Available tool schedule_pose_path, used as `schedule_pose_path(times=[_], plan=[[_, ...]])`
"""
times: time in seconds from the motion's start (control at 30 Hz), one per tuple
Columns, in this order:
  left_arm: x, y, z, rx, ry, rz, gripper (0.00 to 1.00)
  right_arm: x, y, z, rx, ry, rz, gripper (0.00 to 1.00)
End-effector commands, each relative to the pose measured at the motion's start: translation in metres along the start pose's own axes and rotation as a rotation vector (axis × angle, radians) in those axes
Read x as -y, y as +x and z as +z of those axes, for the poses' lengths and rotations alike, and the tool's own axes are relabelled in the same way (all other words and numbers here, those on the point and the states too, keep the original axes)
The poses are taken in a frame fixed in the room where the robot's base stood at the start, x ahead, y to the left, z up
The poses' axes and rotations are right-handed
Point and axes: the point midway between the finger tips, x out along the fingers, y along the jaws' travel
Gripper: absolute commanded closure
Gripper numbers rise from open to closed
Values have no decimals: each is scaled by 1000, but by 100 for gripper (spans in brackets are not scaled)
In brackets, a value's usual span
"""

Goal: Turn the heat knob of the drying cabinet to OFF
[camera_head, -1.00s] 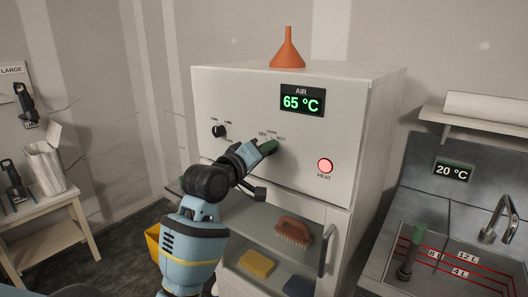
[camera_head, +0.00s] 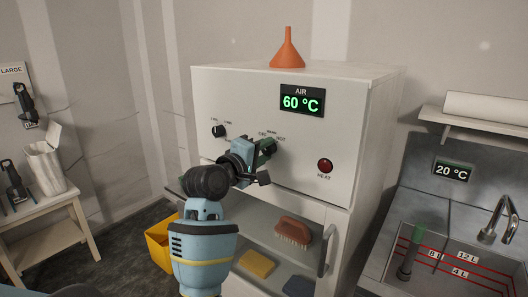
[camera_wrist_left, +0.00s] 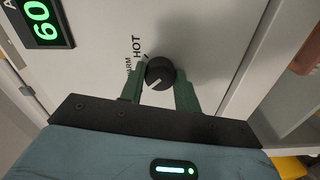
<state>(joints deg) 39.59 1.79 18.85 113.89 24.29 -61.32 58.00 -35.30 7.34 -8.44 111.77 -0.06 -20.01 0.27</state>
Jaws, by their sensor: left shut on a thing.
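The drying cabinet (camera_head: 225,95) is a white box with an AIR display (camera_head: 301,102) reading 60 °C. Its heat knob (camera_wrist_left: 160,72) is black and round, and shows clearly in the left wrist view. The knob's white line points to the lower left there, away from HOT, toward the OFF side. The OFF label is hidden in that view by a finger. My left gripper (camera_head: 267,150) is at the panel, its green fingers on both sides of the knob, shut on it. The HEAT lamp (camera_head: 325,166) is dark red.
Another black knob (camera_head: 218,131) is left of my gripper. Below are an open shelf with a brush (camera_head: 294,230) and a yellow sponge (camera_head: 257,263), and a door handle (camera_head: 326,251). An orange funnel (camera_head: 287,50) stands on top. A sink is at right.

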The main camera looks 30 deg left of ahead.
Motion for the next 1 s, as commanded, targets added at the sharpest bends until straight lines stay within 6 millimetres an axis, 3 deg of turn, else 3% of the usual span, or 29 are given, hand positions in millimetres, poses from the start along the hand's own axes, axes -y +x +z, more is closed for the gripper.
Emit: schedule_pose_path(times=[0.33,0.37,0.5,0.83,1.0], plan=[[0,0,0,0,-5,0,91,0,0,0,0,0,0,64],[0,0,0,0,-5,0,64,0,0,0,0,0,0,64],[0,0,0,0,-4,0,46,0,0,0,0,0,0,64],[0,-2,0,0,-2,0,46,0,0,0,1,0,0,64],[1,-19,-1,-2,-1,0,46,0,0,2,5,1,0,64]])
